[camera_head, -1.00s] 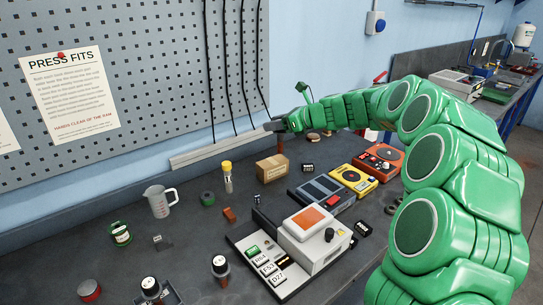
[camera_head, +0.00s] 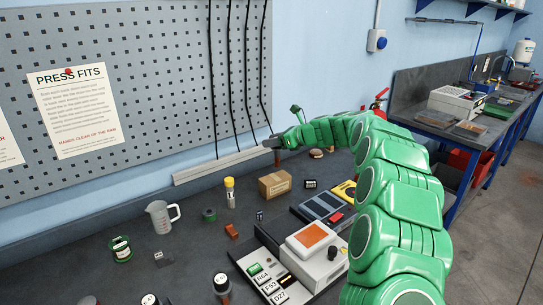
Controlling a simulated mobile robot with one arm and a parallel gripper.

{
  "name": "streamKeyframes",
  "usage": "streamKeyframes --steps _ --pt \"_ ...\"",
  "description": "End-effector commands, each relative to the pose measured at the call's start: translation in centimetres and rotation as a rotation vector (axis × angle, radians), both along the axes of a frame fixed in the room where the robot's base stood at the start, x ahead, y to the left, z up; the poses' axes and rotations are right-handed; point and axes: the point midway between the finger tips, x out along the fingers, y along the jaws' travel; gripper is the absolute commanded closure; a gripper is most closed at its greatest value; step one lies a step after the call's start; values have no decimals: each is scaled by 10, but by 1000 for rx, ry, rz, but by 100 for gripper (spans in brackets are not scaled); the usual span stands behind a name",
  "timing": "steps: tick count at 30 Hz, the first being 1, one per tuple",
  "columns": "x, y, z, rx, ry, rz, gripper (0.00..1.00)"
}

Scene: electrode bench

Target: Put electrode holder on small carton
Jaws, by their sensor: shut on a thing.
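The small carton (camera_head: 275,187) is a brown box standing upright on the dark bench, near the back. My gripper (camera_head: 271,142) is at the end of my green arm, above and behind the carton in the picture, near the wall. It is shut on the electrode holder (camera_head: 277,158), of which only a narrow brownish part shows below the jaws. The holder appears apart from the carton. The jaws are small here, and the rest of the holder is hidden.
A yellow-capped bottle (camera_head: 230,192) stands left of the carton, and an orange-brown block (camera_head: 232,231) lies in front. A small dark cylinder (camera_head: 310,184) stands to the right. A white device with an orange top (camera_head: 312,243) is nearer. A measuring jug (camera_head: 161,216) stands left.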

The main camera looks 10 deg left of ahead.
Motion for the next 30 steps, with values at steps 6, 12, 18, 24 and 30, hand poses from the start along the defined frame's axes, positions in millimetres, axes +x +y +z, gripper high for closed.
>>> streamKeyframes --steps 6,12,18,24,30 --pt "17 4 -21 -1 0 -2 99" --pt "30 8 -36 -1 -2 -3 99" --pt "37 10 -45 -1 -2 -3 99" --pt "40 11 -49 0 -1 -3 99" --pt "41 12 -72 2 0 -1 99"
